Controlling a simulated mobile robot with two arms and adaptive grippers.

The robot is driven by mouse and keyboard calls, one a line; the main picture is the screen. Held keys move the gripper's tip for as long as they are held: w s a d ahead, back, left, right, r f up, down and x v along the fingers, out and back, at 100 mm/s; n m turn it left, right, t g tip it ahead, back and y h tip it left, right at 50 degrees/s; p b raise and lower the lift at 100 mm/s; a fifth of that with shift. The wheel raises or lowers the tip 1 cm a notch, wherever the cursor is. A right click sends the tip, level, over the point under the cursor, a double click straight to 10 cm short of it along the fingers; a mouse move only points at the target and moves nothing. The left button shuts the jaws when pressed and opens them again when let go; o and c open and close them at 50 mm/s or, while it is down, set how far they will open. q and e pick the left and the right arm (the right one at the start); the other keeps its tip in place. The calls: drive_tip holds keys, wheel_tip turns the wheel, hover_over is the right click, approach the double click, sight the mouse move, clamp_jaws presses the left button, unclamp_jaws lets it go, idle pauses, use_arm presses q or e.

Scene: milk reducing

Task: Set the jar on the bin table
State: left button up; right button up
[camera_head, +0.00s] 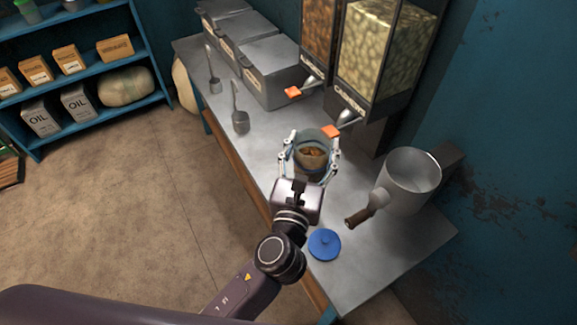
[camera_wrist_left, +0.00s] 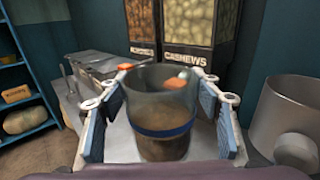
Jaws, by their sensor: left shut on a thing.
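A clear glass jar (camera_head: 311,153) with brown contents is between the fingers of my left gripper (camera_head: 310,158), over the grey metal table (camera_head: 255,155). The jar also shows in the left wrist view (camera_wrist_left: 160,112), upright, with a blue band around it and an open top. The left gripper's fingers (camera_wrist_left: 160,120) are shut on its sides. I cannot tell whether the jar's base touches the table. A blue lid (camera_head: 324,244) lies on the table in front of the jar. My right gripper is not in view.
Lidded grey bins (camera_head: 262,70) line the back of the table, with two scoops (camera_head: 240,115) beside them. Nut dispensers (camera_head: 378,50) with orange-tipped spouts stand behind the jar. A metal pot (camera_head: 410,180) with a wooden handle stands at right. A blue shelf (camera_head: 80,60) is at far left.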

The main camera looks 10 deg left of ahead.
use_arm(q)
wheel_tip(320, 180, down, 19)
drive_tip(key=b, duration=0.7)
drive_tip(key=shift+a, duration=0.1)
drive_tip(key=shift+f+b, duration=0.2)
drive_tip(key=shift+b, duration=0.15)
drive_tip(key=o, duration=2)
